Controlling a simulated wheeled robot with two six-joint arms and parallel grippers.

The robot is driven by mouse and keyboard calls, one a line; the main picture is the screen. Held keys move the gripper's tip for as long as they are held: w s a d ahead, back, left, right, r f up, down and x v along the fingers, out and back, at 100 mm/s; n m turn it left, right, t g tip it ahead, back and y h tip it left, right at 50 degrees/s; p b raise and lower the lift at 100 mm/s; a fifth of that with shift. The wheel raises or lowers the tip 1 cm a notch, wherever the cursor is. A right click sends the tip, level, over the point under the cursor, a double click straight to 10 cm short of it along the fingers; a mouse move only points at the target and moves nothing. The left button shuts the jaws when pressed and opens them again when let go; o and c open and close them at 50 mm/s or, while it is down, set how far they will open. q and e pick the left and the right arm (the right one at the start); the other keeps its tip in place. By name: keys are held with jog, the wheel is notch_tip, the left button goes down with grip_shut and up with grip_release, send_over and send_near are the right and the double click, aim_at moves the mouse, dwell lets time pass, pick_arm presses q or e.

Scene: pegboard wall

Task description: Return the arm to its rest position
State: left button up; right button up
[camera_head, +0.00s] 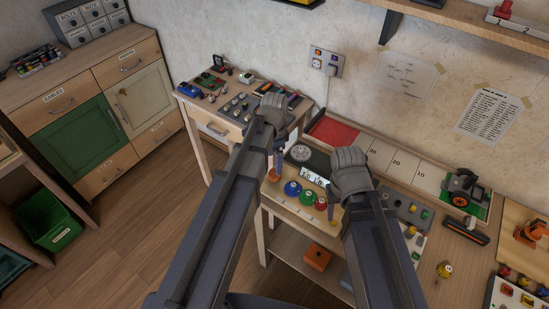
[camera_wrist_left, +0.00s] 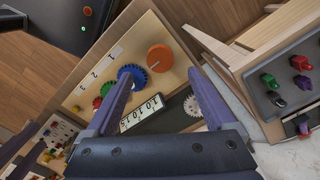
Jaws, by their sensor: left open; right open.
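A small table (camera_head: 205,112) with parts stands at the left. Drawers (camera_head: 85,155) and a green bin (camera_head: 52,228) are further left. Open floor lies between.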

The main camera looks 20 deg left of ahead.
pick_arm(q)
jog(key=shift+r, duration=0.5)
jog(key=s+d+n+y, duration=0.1)
jog(key=s+d+n, duration=0.6)
jog(key=s+d, duration=0.3)
jog(key=s, duration=0.4)
jog(key=shift+s+d, duration=0.25)
jog(key=shift+d, duration=0.15)
dwell(0.5)
